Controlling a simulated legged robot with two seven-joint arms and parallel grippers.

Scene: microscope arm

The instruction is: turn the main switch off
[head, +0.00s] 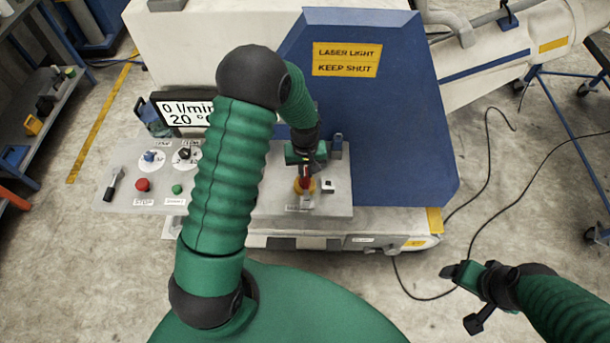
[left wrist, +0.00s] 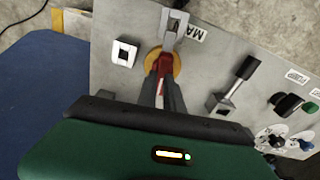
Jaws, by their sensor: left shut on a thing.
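The main switch is a red handle on a round yellow plate (head: 304,188), on the grey control panel in front of the blue cover. In the left wrist view the red handle (left wrist: 164,68) stands between my fingertips, over the yellow disc (left wrist: 176,62). My left gripper (head: 305,167) reaches down from above and is shut on the red handle. The fingers hide part of the handle, so its exact angle is hard to read. A label starting "MA" (left wrist: 197,34) lies beside the disc. My right gripper (head: 469,297) is open and empty, over the floor at right.
A small white square fitting (head: 328,187) sits right of the switch. A black-handled lever (left wrist: 235,82) shows in the left wrist view. The left panel carries a red STOP button (head: 142,185), a green button (head: 177,189) and knobs. A display (head: 182,113) stands behind. Cables cross the floor at right.

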